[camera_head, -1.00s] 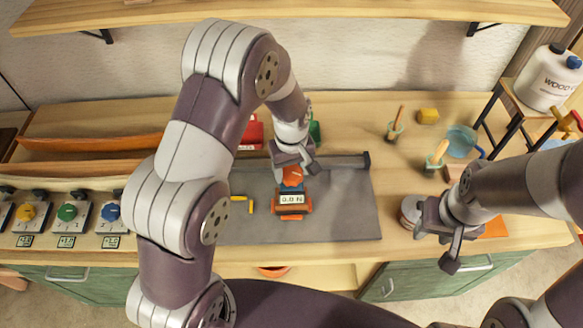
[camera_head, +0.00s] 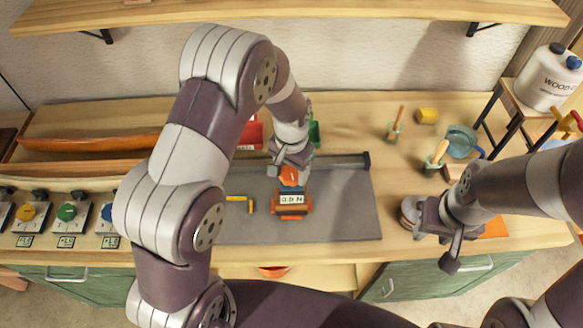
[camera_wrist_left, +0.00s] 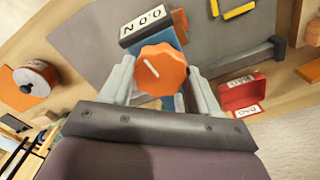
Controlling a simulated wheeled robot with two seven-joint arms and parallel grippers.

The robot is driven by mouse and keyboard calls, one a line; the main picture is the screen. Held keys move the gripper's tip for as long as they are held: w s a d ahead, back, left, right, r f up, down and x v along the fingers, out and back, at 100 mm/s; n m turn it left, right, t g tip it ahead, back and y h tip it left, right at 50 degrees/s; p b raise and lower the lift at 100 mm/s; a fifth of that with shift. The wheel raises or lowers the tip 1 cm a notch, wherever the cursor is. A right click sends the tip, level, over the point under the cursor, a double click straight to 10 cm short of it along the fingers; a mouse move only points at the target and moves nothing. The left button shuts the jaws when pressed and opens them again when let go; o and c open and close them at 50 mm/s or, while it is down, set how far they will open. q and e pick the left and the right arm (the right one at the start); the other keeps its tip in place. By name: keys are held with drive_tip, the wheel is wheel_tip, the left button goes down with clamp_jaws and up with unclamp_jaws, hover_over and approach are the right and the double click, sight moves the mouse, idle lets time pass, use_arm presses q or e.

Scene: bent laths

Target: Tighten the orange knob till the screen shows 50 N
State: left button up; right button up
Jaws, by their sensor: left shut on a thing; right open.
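The orange knob (camera_wrist_left: 160,70) sits between the two fingers of my left gripper (camera_wrist_left: 160,88), with a white line across its face. In the head view the knob (camera_head: 289,177) shows just below my left gripper (camera_head: 289,168), which is shut on it. The screen (camera_head: 291,199) on the orange and blue device faces the front and reads 0.0 N; it also shows in the left wrist view (camera_wrist_left: 144,25). My right gripper (camera_head: 447,232) is open and empty, over the front right of the bench.
The device stands on a grey mat (camera_head: 340,220) with a bar (camera_head: 345,161) along its back. A yellow angled piece (camera_head: 240,202) lies left of the device. Several dials (camera_head: 67,212) stand at the left. A round tin (camera_head: 409,212) is beside my right gripper.

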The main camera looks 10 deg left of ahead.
use_arm(q)
drive_tip(key=m, duration=0.5)
drive_tip(key=shift+m, duration=0.3)
drive_tip(key=m, duration=0.5)
idle(0.4)
drive_tip(key=o, duration=1.1)
drive_tip(key=shift+c, duration=0.2)
